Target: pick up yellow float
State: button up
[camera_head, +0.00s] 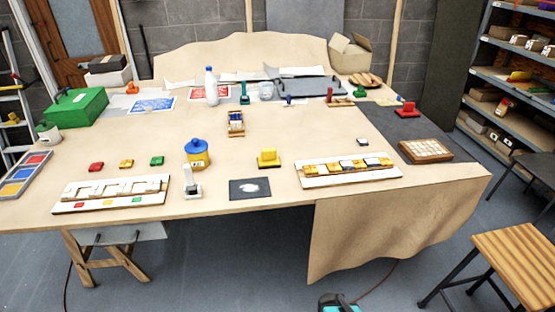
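A yellow float (269,158), a flat block with a raised grip on top, sits upright on the beige workbench (330,135) near its front middle. It stands apart from the things around it, and nothing hides it. My gripper does not show in this view.
A dark square with a white smear (249,189) lies in front of the float. A yellow tub with a blue lid (198,154) and a white-handled tool (192,182) stand left. A mosaic panel (347,171) lies right. A beige cloth (390,230) hangs over the bench's front right.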

aim_at(269, 158)
jog(key=z, duration=0.1)
jog(key=k, duration=0.9)
jog(key=u, duration=4.2)
jog(key=i, duration=0.1)
jog(key=z, duration=2.8)
jog(key=i, duration=1)
jog(key=u, duration=0.05)
